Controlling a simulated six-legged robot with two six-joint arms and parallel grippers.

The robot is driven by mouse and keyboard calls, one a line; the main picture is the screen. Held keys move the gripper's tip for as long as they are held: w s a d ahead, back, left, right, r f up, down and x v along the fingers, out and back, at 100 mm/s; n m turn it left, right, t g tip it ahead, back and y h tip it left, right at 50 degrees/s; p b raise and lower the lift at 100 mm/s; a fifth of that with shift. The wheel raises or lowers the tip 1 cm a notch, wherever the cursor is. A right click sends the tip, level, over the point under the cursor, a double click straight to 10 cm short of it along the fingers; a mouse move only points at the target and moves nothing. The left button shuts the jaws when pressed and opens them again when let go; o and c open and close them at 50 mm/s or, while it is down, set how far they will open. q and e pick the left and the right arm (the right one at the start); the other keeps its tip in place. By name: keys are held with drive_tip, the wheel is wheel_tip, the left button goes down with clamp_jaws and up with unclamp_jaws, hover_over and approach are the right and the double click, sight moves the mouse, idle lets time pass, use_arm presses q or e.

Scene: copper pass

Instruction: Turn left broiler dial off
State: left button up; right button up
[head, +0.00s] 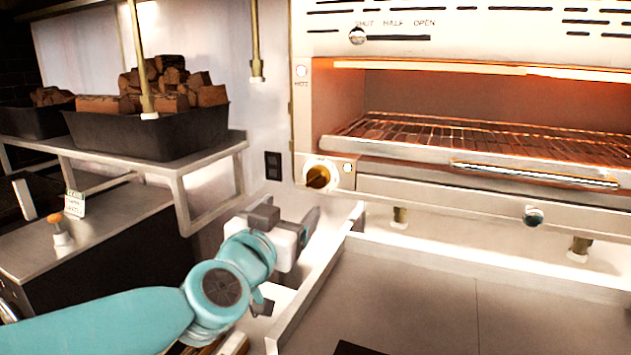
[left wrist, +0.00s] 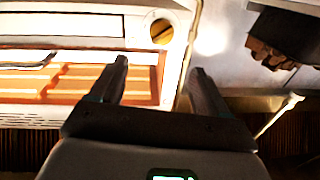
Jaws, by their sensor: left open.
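The left broiler dial (head: 317,177) is a round brass-coloured knob on a pale plate at the lower left corner of the broiler (head: 400,186). In the left wrist view the dial (left wrist: 161,31) lies beyond the fingertips, roughly in line with the gap between them. My left gripper (head: 291,214) is open and empty, below and a little left of the dial in the head view, and apart from it. Its two dark fingers (left wrist: 158,75) also show in the left wrist view. My right gripper is in neither view.
The broiler's glowing rack (head: 480,137) is open at the front, with a handle (head: 535,174) below it. A black tray of wood logs (head: 160,137) stands on a metal shelf at left. A bare steel counter (head: 420,305) lies below the broiler.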

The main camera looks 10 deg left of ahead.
sight(314, 183)
use_arm(q)
drive_tip(key=w, duration=0.4)
drive_tip(key=w+p, duration=0.1)
drive_tip(key=w, duration=0.4)
drive_tip(key=w+d+p, duration=0.1)
drive_tip(key=w, duration=0.4)
drive_tip(key=shift+w+f, duration=0.1)
drive_tip(key=shift+f, duration=0.15)
drive_tip(key=shift+s+d+r, duration=0.1)
drive_tip(key=shift+s, duration=0.1)
drive_tip(key=shift+w, duration=0.1)
drive_tip(key=shift+w, duration=0.1)
drive_tip(key=c, duration=1)
